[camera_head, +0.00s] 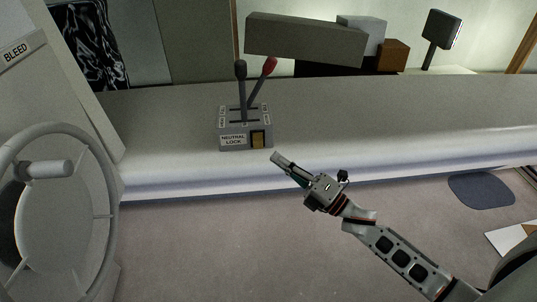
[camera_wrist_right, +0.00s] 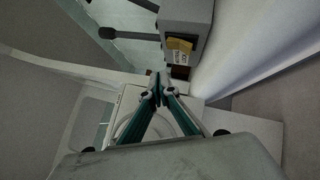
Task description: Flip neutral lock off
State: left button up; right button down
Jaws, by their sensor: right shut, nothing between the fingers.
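The grey control box (camera_head: 232,143) stands on the counter's front part, with a white "NEUTRAL LOCK" label (camera_head: 233,140) on its face. To the label's right is an amber switch (camera_head: 258,139) in a dark surround. Which way it is set is too small to tell. A black-knobbed lever (camera_head: 241,80) and a red-knobbed lever (camera_head: 265,78) rise from the box top. My right gripper (camera_head: 277,158) is shut and empty, just below and right of the switch. In the right wrist view its closed fingertips (camera_wrist_right: 159,82) are near the box (camera_wrist_right: 187,12); contact cannot be told. My left gripper is out of view.
A handwheel (camera_head: 108,190) is at the left, below a "BLEED" sign (camera_head: 17,52). A long dark grey block (camera_head: 305,39) and a brown box (camera_head: 393,55) are behind the levers. The counter (camera_head: 400,115) is bare to the right of the box.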

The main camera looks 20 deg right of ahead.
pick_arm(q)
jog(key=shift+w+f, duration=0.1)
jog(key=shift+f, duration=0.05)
pick_arm(e)
jog(key=shift+s+d+f, duration=0.1)
jog(key=shift+s+d, duration=0.35)
jog(key=shift+s, duration=0.35)
jog(key=shift+s+d+r, duration=0.1)
jog(key=shift+s+d, duration=0.3)
jog(key=shift+s, duration=0.35)
jog(key=shift+s+d+f, duration=0.1)
jog(key=shift+s+d, duration=0.35)
jog(key=shift+s, duration=0.35)
